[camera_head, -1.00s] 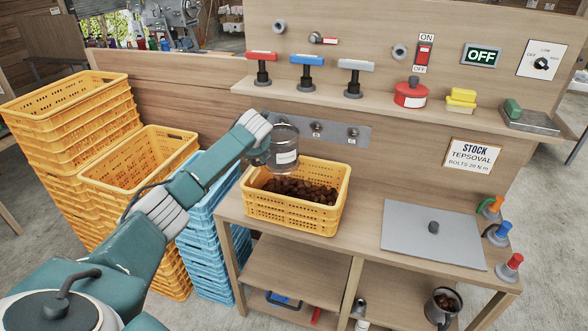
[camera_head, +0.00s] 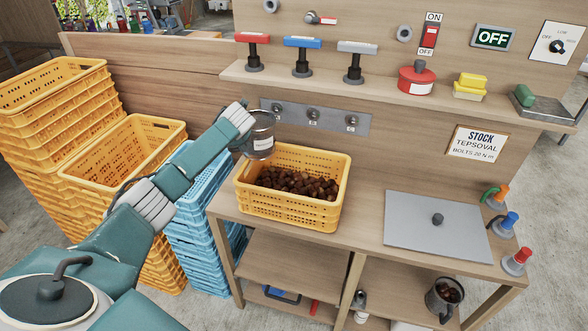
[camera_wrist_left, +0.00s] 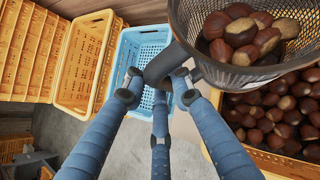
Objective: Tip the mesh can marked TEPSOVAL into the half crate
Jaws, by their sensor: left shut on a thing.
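My left gripper (camera_head: 238,124) is shut on the dark handle (camera_wrist_left: 166,62) of a mesh can (camera_head: 262,134). The can bears a white label too small to read. In the left wrist view the can (camera_wrist_left: 222,68) shows chestnuts (camera_wrist_left: 252,32) inside. It is held in the air near the back left of the yellow half crate (camera_head: 288,217), looking roughly upright or slightly tilted. The half crate stands on the bench and has a layer of chestnuts (camera_head: 300,186) in it. My right gripper is in neither view.
Yellow crates (camera_head: 60,95) and blue crates (camera_head: 195,215) are stacked left of the bench. A shelf (camera_head: 330,85) and a plate with knobs (camera_head: 315,116) are behind. Another can with chestnuts (camera_head: 443,297) stands below. A grey board (camera_head: 415,225) lies right.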

